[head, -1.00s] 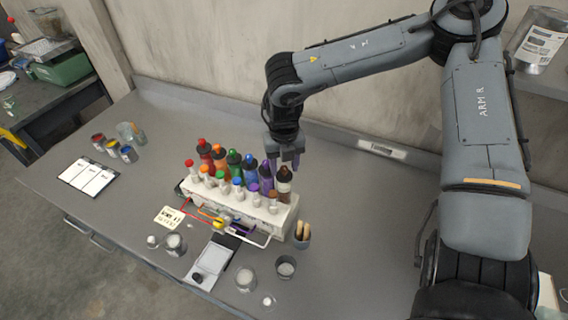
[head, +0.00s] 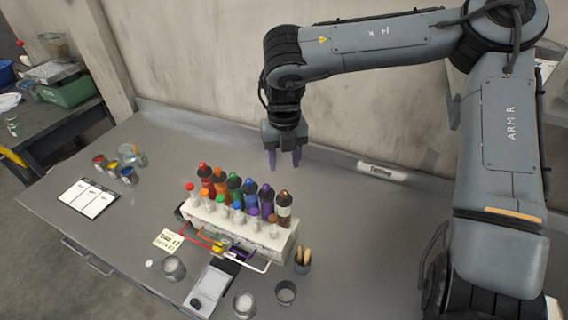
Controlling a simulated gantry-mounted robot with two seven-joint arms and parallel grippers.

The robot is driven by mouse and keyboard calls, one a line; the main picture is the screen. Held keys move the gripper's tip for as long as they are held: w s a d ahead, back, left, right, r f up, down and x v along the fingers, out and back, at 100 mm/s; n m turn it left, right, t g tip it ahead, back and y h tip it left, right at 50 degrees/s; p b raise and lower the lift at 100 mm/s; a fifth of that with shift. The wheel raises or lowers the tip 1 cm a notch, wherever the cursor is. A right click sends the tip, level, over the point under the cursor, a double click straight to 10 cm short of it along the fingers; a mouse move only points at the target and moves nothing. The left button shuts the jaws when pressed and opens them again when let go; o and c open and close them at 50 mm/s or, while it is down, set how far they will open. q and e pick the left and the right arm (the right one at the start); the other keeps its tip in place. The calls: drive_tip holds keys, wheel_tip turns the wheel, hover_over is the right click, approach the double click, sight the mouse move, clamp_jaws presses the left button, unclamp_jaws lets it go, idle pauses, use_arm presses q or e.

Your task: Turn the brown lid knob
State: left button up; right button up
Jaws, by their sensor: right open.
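A white rack (head: 262,240) on the bench holds a back row of dark bottles with coloured caps and a front row of small clear jars with coloured lids. The brown bottle (head: 284,210) stands at the right end of the back row. A small brown lid (head: 273,218) tops the jar at the right end of the front row. My right gripper (head: 284,165) is open and empty, fingers pointing down, above and behind the brown bottle and clear of it. My left gripper is not in view.
A cup with wooden sticks (head: 302,262), glass beakers (head: 285,292) and a scale (head: 210,288) stand in front of the rack. A white chart (head: 89,198) and paint pots (head: 128,175) lie left.

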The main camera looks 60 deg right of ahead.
idle(0.3)
drive_tip(key=n+t+y+p, duration=0.3)
drive_tip(key=n+p, duration=1.5)
drive_tip(key=p, duration=0.3)
hover_over(285, 191)
drive_tip(key=s+d, duration=0.1)
drive_tip(key=s, duration=0.1)
wheel_tip(285, 191, down, 6)
drive_tip(key=b+x, duration=0.1)
drive_tip(key=x, duration=0.1)
drive_tip(key=b+x, duration=0.2)
drive_tip(key=shift+w+d+f, duration=0.1)
drive_tip(key=shift+d+f, duration=0.1)
drive_tip(key=shift+w+a+f+b, duration=0.1)
drive_tip(key=shift+w+f+b, duration=0.1)
drive_tip(key=shift+f+b, duration=0.35)
